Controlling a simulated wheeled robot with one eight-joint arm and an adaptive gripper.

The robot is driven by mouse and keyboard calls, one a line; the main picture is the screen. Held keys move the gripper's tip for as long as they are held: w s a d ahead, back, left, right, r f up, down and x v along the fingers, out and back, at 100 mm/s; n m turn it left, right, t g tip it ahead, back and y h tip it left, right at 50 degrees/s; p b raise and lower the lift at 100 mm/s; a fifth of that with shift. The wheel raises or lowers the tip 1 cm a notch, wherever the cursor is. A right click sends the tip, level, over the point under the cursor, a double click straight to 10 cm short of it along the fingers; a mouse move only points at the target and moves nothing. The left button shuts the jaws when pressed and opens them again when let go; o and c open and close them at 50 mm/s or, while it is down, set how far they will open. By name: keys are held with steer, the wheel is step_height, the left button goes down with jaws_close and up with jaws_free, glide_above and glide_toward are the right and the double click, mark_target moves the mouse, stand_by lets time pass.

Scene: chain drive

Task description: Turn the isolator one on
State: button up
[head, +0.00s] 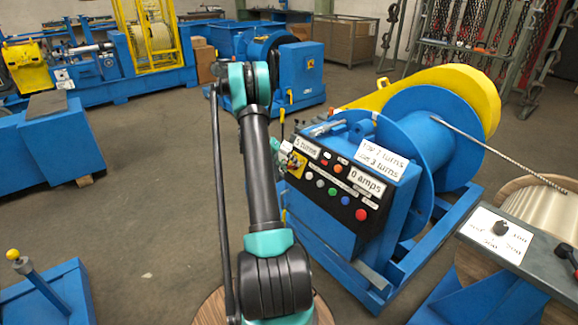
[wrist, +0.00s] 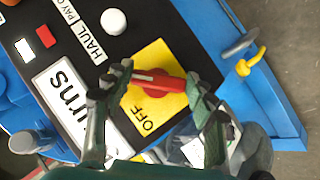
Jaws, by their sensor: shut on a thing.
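The isolator is a red rotary knob (wrist: 158,82) on a yellow square plate (wrist: 150,108) at the corner of the black control panel. The word OFF is readable on the plate's lower part in the wrist view; any ON mark is hidden or out of sight. The knob's bar lies nearly level across that view. My gripper (wrist: 160,84) has one green-padded finger at each end of the bar and is shut on the knob. In the head view the yellow plate (head: 296,164) shows at the panel's left end, with my gripper mostly hidden beside my arm.
The panel (head: 335,192) carries several buttons, lamps and labels reading "5 turns" and "0 amps". A blue winch drum (head: 405,130) with a yellow guard stands behind it. A yellow hook-like part (wrist: 250,62) juts from the cabinet side near the plate.

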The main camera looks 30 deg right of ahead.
steer(key=o, duration=1.2)
steer(key=shift+c, duration=0.2)
steer(key=v, duration=1.2)
steer(key=shift+a, duration=0.1)
